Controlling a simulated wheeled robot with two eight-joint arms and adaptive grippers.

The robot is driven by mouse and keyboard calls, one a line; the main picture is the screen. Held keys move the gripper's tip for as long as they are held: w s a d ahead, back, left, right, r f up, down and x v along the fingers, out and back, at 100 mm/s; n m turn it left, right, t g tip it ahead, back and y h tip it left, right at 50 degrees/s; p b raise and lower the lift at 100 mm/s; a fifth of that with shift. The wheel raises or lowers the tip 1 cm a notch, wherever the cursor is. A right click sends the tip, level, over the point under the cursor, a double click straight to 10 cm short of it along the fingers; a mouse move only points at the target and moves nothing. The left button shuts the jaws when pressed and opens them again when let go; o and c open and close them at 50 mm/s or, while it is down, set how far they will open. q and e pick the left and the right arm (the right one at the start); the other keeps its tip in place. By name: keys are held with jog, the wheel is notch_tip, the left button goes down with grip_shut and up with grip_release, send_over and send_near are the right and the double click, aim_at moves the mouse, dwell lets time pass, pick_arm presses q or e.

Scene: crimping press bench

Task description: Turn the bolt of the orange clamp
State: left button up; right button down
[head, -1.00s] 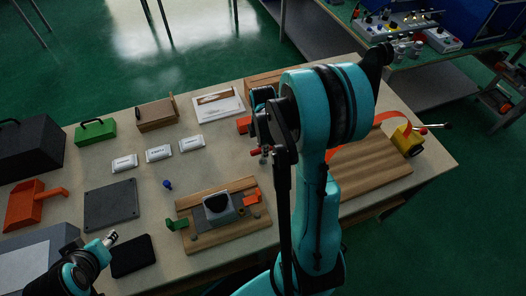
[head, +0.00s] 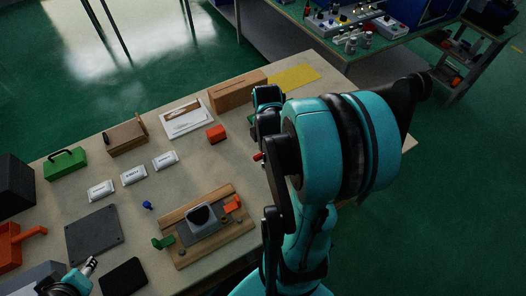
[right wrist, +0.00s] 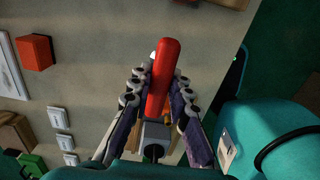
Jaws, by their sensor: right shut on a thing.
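The orange clamp (head: 232,204) appears to be the small orange piece at the right end of a wooden fixture board (head: 215,234). A grey block with a dark top (head: 201,216) sits between it and a green piece (head: 163,242). The bolt is too small to make out. My right gripper (right wrist: 160,95) is shut on a red handle (right wrist: 163,75), which sticks out beyond the fingers. A red tip (head: 258,156) shows beside my right arm in the head view, above and right of the clamp. My left gripper (head: 89,267) is low at the left, away from the clamp; its opening is unclear.
A red block (head: 217,133), white labelled boxes (head: 133,175), a dark plate (head: 93,235), a black pad (head: 123,277) and a small blue item (head: 147,205) lie around the fixture. A wooden box (head: 237,90) stands at the back. My right arm hides the table's right side.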

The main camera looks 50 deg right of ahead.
jog(key=c, duration=2.1)
grip_release()
grip_shut()
jog(key=shift+a, duration=0.2)
jog(key=s+a+m, duration=0.2)
jog(key=a+m, duration=0.4)
jog(key=a, duration=0.3)
jog(key=s+a+f+m, duration=0.1)
jog(key=s+a+m, duration=0.1)
jog(key=a+m, duration=0.4)
jog(key=shift+a+f+b, duration=0.2)
jog(key=shift+a+b, duration=0.2)
jog(key=shift+a, duration=1.25)
jog(key=shift+f+b, duration=2.1)
jog(key=shift+f, duration=0.2)
jog(key=shift+f+b, duration=1.1)
jog(key=shift+f, duration=0.1)
